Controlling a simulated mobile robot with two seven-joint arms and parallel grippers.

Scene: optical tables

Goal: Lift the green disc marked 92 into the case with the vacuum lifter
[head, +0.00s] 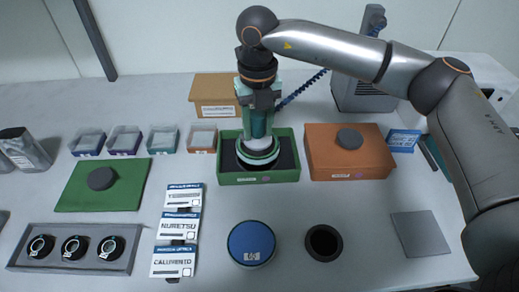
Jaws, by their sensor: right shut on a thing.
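My right gripper (259,97) comes down from above and is shut on the teal vacuum lifter (259,124), held upright. The lifter's blue coiled hose runs up to the grey unit behind. Below the lifter is a round piece with a pale and green rim (258,157), seemingly the green disc; its marking is hidden. It is inside or just above the open green case (258,179) with a dark lining. I cannot tell if it touches the bottom. My left gripper is not in view.
A green lid (130,187) with a dark knob lies at left. A closed orange case (348,167) stands right of the green case. In front are a blue disc (251,243), a black ring (313,255), label cards (178,228) and a grey tray (72,227) of lenses.

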